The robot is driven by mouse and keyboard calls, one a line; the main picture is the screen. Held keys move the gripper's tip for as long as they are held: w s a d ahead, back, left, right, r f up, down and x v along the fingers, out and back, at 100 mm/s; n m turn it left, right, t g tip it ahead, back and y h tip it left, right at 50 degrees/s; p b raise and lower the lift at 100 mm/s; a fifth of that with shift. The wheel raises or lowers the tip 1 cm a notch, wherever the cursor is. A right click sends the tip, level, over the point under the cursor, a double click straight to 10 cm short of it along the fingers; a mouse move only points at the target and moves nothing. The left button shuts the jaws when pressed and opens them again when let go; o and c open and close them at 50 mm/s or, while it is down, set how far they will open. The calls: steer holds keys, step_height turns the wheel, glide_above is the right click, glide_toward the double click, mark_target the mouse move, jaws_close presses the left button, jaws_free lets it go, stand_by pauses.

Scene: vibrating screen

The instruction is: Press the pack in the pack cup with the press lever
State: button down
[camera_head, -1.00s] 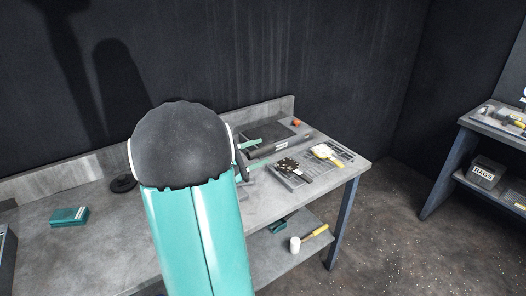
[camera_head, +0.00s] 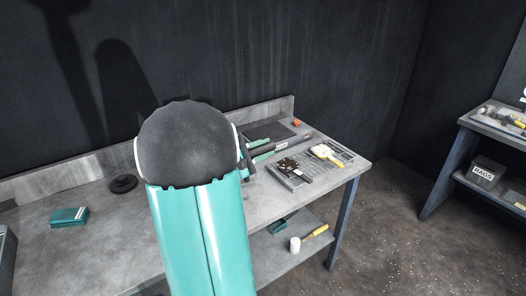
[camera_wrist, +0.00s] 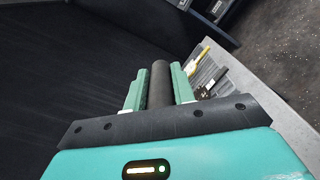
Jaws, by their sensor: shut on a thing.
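In the wrist view my gripper (camera_wrist: 159,74) has its two teal fingers on either side of a dark round bar (camera_wrist: 160,84), shut on it. The bar looks like the grip of the press lever. In the head view my teal arm with its black joint covers most of the press area. The green fingers (camera_head: 262,150) show just right of the black joint, beside a long dark bar (camera_head: 298,141) with a pale label. I cannot make out the pack or the pack cup in either view.
The grey bench (camera_head: 225,264) carries a black disc (camera_head: 123,184) and a teal block (camera_head: 69,217) at left. A tray with a dark toothed part (camera_head: 288,165) and a yellow-handled brush (camera_head: 325,152) lie at right. A mallet (camera_head: 296,243) lies on the lower shelf.

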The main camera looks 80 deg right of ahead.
steer(key=shift+w+d+r+n, duration=0.1)
steer(key=shift+r+n, duration=0.5)
steer(key=shift+r, duration=0.65)
steer(key=c, duration=1.2)
jaws_free()
steer(key=v, duration=1.3)
steer(key=shift+w+a, duration=0.3)
steer(key=shift+c, duration=0.3)
